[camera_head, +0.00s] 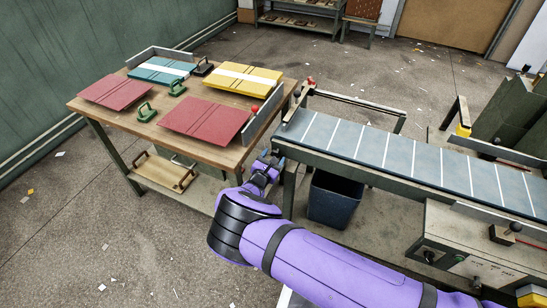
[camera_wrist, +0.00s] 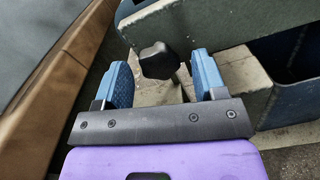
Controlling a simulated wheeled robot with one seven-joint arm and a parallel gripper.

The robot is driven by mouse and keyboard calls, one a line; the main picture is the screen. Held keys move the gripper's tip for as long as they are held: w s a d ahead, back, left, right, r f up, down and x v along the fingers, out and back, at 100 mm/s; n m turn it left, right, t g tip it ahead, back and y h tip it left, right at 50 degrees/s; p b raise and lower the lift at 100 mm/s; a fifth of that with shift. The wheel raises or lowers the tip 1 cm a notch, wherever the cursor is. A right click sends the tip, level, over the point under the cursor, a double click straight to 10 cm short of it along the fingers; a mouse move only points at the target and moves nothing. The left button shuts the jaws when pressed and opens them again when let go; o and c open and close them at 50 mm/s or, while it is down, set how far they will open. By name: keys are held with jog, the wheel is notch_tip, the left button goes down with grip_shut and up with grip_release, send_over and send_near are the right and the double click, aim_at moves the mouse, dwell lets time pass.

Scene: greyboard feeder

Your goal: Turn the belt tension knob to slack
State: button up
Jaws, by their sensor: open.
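A dark faceted knob (camera_wrist: 158,60) on a shaft shows in the wrist view, beside the grey-green conveyor frame (camera_wrist: 220,75). My gripper (camera_wrist: 162,66) is open, with one blue finger on each side of the knob. A gap shows between the knob and each finger, so neither appears to touch it. I cannot tell how deep the knob sits between the fingers. In the head view my gripper (camera_head: 267,165) is at the near left end of the blue conveyor belt (camera_head: 345,142), and I cannot make out the knob there. No slack marking is legible.
A wooden table (camera_head: 185,142) with red, teal and yellow boards stands left of my gripper. A dark bin (camera_head: 335,198) is under the conveyor. A control box (camera_head: 470,255) with knobs is at the right. The floor in front of the table is open, with scattered scraps.

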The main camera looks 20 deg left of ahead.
jog(key=s, duration=1)
jog(key=shift+a, duration=0.45)
